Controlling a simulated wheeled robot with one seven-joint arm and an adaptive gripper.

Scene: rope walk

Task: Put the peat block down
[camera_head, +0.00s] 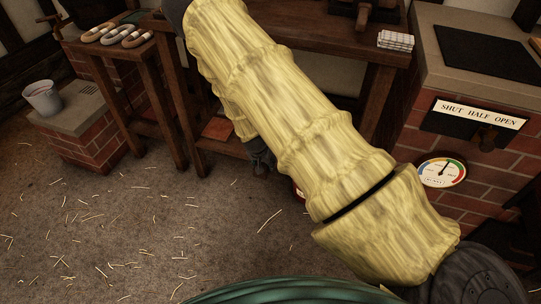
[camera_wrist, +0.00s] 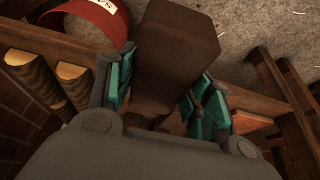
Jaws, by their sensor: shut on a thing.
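The peat block (camera_wrist: 178,45) is a dark brown, long block in the wrist view. My gripper (camera_wrist: 163,80) is shut on it, with teal finger pads on both sides. The far end of the block sticks out past the pads, above a grey-brown floor. In the head view my gripper (camera_head: 261,157) shows only in part below a dark wooden table, beside my yellow-sleeved arm.
Wooden table legs (camera_head: 165,105) stand near the gripper. A brick plinth holds a grey bucket (camera_head: 42,97). A brick stove with a gauge (camera_head: 442,172) is right. Straw-strewn floor is open at front left.

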